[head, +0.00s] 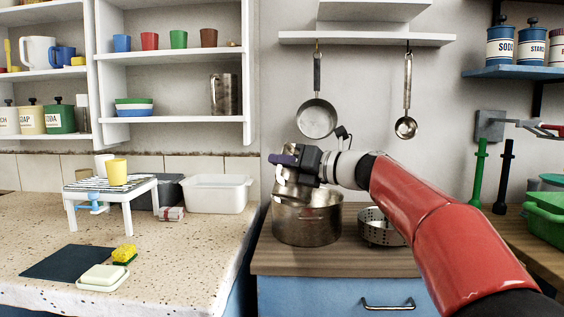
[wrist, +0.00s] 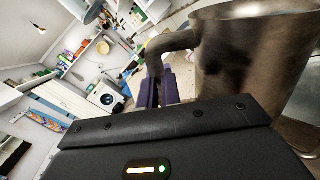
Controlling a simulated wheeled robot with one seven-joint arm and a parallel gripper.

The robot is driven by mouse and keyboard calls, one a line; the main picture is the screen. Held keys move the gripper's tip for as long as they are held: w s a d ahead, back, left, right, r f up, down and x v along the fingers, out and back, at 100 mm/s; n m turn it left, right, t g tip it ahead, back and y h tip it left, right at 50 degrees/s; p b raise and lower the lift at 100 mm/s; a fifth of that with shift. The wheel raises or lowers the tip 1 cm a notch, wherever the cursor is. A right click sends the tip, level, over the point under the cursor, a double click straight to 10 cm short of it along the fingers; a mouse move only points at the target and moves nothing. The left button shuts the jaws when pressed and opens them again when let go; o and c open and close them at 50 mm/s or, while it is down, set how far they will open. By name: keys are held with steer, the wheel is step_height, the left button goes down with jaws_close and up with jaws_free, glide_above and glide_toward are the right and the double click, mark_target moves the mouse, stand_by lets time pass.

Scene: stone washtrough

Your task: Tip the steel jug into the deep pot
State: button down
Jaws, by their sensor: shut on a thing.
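The steel jug (head: 290,189) is right above the deep pot (head: 306,231) in the head view, tilted, its lower part overlapping the pot's mouth. My gripper (head: 284,159) is shut on the jug's handle. In the wrist view the purple fingers (wrist: 160,89) close around the handle, and the jug's stained grey body (wrist: 236,62) fills the right side. My gripper hides part of the jug in the head view. The inside of the pot and the jug's contents cannot be seen.
A perforated steel colander (head: 378,228) stands on the wooden top, right of the pot, behind my arm. A pan (head: 317,119) and a ladle (head: 406,127) hang on the wall behind. A white basin (head: 216,194) sits on the left counter.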

mark_target(287, 145)
steer(key=shift+w+d+r+m, duration=0.25)
steer(key=shift+w+r+m, duration=0.15)
steer(key=shift+r+m, duration=0.45)
stand_by(3.5)
steer(key=shift+w+d+r+m, duration=0.3)
steer(key=shift+w+m, duration=0.2)
steer(key=shift+m, duration=0.35)
stand_by(2.8)
